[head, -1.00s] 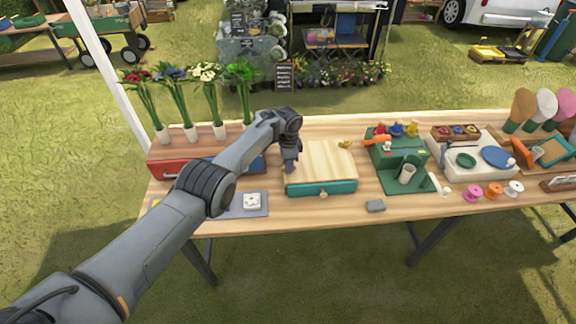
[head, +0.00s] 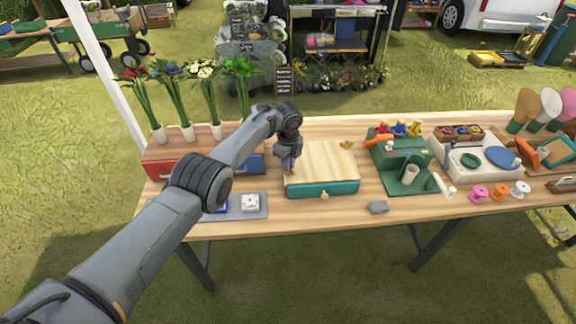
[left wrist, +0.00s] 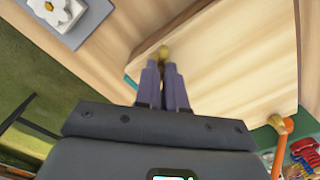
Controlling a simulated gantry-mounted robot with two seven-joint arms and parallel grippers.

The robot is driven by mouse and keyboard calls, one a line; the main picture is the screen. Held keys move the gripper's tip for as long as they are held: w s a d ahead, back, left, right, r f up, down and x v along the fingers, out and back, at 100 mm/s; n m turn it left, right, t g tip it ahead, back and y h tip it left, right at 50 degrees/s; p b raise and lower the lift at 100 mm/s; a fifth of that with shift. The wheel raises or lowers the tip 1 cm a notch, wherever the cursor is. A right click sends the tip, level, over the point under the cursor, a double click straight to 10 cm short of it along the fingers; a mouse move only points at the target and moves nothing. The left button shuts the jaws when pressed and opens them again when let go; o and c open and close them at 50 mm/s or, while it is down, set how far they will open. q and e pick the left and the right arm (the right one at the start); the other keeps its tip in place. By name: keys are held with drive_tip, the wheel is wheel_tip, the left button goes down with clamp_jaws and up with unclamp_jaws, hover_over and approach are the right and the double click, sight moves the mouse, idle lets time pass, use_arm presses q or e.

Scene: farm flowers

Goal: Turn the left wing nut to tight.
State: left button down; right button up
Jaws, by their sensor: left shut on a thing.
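The press is a pale wooden board (head: 322,158) on a teal base (head: 335,189) with a small knob in front. The left wing nut (left wrist: 164,51) is brass coloured and shows at the board's edge in the left wrist view. In the head view my gripper hides it. My left gripper (head: 289,169) points down over the board's left end, and its fingertips (left wrist: 164,63) are shut on the left wing nut. The nut's wing angle is too small to tell. The right wing nut (head: 344,145) stands at the board's far right. My right gripper is not in view.
A grey mat with a white flower tile (head: 251,201) lies left of the press. Red and blue boxes and several flower vases stand behind my left arm. A green stand (head: 400,172) is close on the right. A grey block (head: 378,207) lies in front.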

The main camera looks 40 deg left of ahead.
use_arm(q)
drive_tip(key=m, duration=0.2)
drive_tip(key=m+b, duration=0.1)
drive_tip(key=m, duration=0.1)
drive_tip(key=shift+w+d+r+m, duration=0.1)
drive_tip(key=shift+r+m, duration=0.05)
drive_tip(key=shift+m, duration=0.15)
drive_tip(key=shift+m+b, duration=0.75)
drive_tip(key=shift+m, duration=1.15)
drive_tip(key=c, duration=0.9)
unclamp_jaws()
drive_tip(key=shift+c, duration=0.2)
wheel_tip(320, 180, up, 11)
drive_tip(key=p, duration=0.2)
drive_tip(key=shift+f+p, duration=0.2)
drive_tip(key=shift+p, duration=0.15)
